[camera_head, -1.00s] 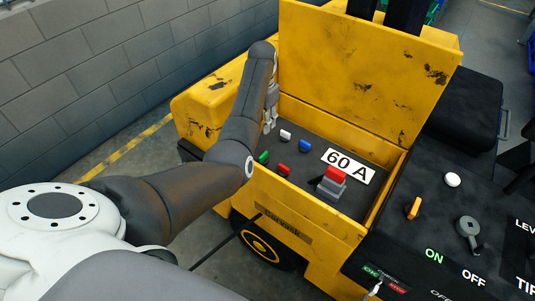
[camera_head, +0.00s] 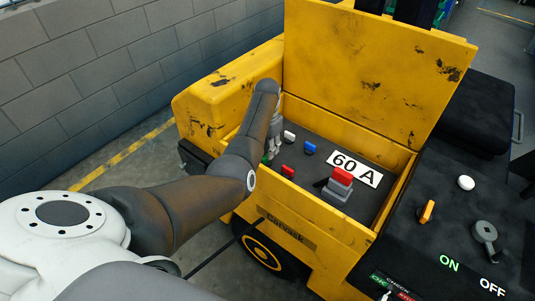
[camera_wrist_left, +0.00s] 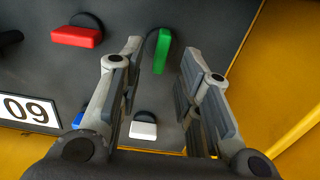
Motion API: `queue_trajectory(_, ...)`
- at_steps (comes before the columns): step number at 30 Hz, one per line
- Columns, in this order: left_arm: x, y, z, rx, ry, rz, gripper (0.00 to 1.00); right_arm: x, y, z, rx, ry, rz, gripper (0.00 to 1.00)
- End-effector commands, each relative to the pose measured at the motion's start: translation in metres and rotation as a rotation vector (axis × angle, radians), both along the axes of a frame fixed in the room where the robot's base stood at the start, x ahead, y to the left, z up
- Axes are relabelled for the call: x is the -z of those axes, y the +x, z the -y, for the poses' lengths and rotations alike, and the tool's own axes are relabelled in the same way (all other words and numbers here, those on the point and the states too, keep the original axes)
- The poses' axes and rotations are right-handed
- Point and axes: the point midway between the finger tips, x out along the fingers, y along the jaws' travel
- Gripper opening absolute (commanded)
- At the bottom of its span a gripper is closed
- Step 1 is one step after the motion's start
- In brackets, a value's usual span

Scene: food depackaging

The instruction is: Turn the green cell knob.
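The green cell knob (camera_wrist_left: 161,52) stands on the dark panel; in the wrist view it shows between and beyond the fingertips of my left gripper (camera_wrist_left: 162,58). The fingers are apart, with a gap on both sides of the knob. In the head view my left gripper (camera_head: 273,148) hangs low over the panel's left end, and only a sliver of the green knob (camera_head: 265,159) shows beside it. I cannot tell how deep the fingers reach around the knob. My right gripper is not in view.
Close by are a white knob (camera_wrist_left: 143,129), a blue knob (camera_wrist_left: 78,120) and a red knob (camera_wrist_left: 77,36). A red-topped grey switch (camera_head: 338,184) and a "60 A" label (camera_head: 354,168) lie to the right. Yellow walls (camera_head: 370,75) enclose the panel.

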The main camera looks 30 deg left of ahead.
Motion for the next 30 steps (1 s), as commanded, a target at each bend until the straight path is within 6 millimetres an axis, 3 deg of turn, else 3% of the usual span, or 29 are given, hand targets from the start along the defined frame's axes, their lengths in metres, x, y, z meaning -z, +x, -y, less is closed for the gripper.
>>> queue_trajectory(3,0.018,0.000,0.000,0.000,0.000,-0.002,0.32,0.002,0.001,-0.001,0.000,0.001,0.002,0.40)
queue_trajectory(9,0.033,0.000,-0.001,-0.001,0.001,-0.001,0.32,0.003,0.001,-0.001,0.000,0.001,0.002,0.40)
queue_trajectory(20,0.037,0.000,-0.001,-0.001,0.001,0.001,0.32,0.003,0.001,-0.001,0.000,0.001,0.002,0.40)
queue_trajectory(27,0.037,0.000,0.000,-0.001,0.001,0.001,0.03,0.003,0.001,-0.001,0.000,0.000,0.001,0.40)
queue_trajectory(30,0.037,0.000,0.000,-0.001,0.001,0.001,0.00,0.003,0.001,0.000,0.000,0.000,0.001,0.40)
